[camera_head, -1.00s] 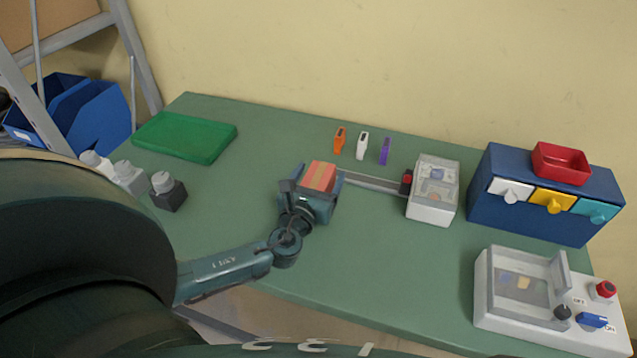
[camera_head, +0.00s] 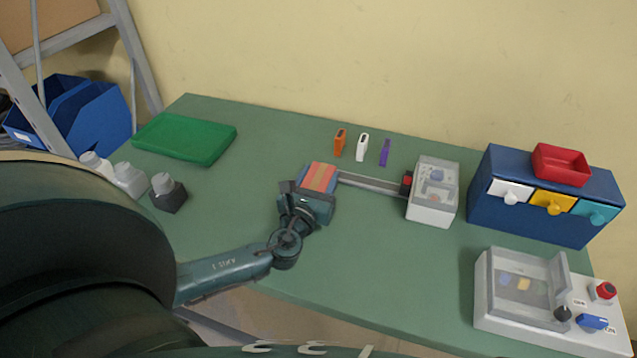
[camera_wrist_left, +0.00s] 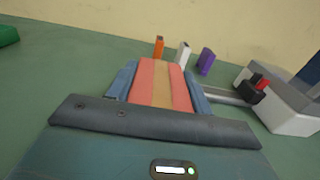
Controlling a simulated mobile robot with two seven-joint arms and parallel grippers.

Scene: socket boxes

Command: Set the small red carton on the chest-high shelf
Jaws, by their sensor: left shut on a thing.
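The small red carton (camera_head: 318,177), with a tan stripe along its top, is between the fingers of my left gripper (camera_head: 316,180). In the left wrist view the carton (camera_wrist_left: 160,84) fills the gap between the two blue-grey fingers (camera_wrist_left: 160,88), which are shut on it. The gripper and carton are over the middle of the green table (camera_head: 240,245); I cannot tell whether the carton touches the tabletop. My right gripper is not in view. A grey metal rack (camera_head: 40,110) stands at the far left; I cannot tell which level is chest-high.
A green tray (camera_head: 185,137), several grey-capped objects (camera_head: 128,178), a rail device (camera_head: 433,190), a blue drawer box (camera_head: 540,215) with a red bin (camera_head: 561,163), and a control panel (camera_head: 545,305) are on the table. Blue bins (camera_head: 85,110) sit at the rack.

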